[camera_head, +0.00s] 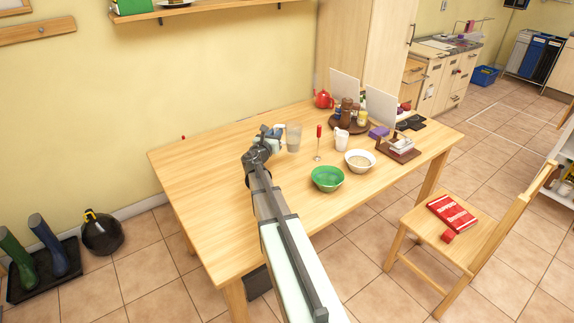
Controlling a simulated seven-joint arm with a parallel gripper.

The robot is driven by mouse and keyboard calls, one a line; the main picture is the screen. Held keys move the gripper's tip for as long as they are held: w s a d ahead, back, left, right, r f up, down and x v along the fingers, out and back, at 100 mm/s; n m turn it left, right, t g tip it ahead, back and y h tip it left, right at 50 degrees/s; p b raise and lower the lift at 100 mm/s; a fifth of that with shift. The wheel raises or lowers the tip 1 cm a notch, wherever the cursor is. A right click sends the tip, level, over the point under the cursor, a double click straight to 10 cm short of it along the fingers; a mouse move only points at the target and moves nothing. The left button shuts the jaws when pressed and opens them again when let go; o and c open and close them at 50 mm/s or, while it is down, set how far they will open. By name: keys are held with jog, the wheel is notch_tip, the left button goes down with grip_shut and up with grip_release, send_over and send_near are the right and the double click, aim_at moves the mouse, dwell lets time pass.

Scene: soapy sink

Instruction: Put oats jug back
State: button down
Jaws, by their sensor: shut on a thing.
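A clear, greyish jug (294,137), which I take to be the oats jug, is at the far middle of the wooden table. My gripper (279,138) reaches it from the left and is shut on its left side. The fingertips are small here and partly hidden by my wrist. I cannot tell whether the jug's base touches the table or is slightly above it. Its contents are too small to make out.
A red-handled whisk (318,142), a white cup (342,140), a green bowl (327,178) and a white bowl (360,160) stand right of the jug. A round brown tray (338,126) with bottles is behind. The table's left part (200,170) is clear.

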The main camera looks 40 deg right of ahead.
jog(key=shift+f, duration=4.65)
jog(key=shift+f, duration=0.1)
jog(key=c, duration=1)
grip_release()
jog(key=v, duration=1.2)
